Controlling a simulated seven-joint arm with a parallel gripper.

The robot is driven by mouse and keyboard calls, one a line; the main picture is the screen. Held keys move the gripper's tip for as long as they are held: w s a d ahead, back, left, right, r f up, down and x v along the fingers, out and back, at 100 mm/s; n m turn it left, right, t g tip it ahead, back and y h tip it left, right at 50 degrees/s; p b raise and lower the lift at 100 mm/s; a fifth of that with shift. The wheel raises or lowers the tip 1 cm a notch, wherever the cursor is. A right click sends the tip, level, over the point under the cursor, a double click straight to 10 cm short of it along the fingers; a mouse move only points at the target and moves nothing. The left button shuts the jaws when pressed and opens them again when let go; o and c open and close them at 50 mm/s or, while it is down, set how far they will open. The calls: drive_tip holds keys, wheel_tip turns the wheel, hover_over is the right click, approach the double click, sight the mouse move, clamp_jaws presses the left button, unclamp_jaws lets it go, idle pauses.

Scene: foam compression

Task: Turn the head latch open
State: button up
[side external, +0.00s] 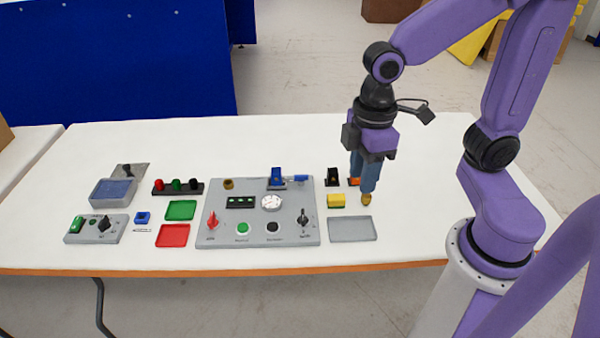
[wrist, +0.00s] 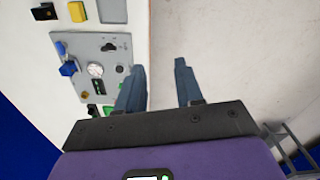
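The grey control panel (side external: 222,215) lies on the white table and also shows at the left of the wrist view (wrist: 117,47). A blue latch-like part with a blue lever (side external: 277,176) stands at its back edge; it also shows in the wrist view (wrist: 68,68). I cannot tell for sure that this is the head latch. My gripper (side external: 363,190) points down, to the right of the panel and apart from it. In the wrist view my gripper (wrist: 158,68) has its fingers well apart, with only pale surface between them.
An orange piece (side external: 354,182) shows beside the fingers. Red (side external: 173,236) and green (side external: 181,210) trays lie left of the panel. The table's right is clear.

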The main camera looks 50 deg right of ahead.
drive_tip(key=w, duration=0.8)
drive_tip(key=m, duration=0.3)
hover_over(301, 175)
wheel_tip(301, 175, down, 8)
wheel_tip(301, 175, down, 18)
drive_tip(key=shift+r, duration=0.25)
clamp_jaws()
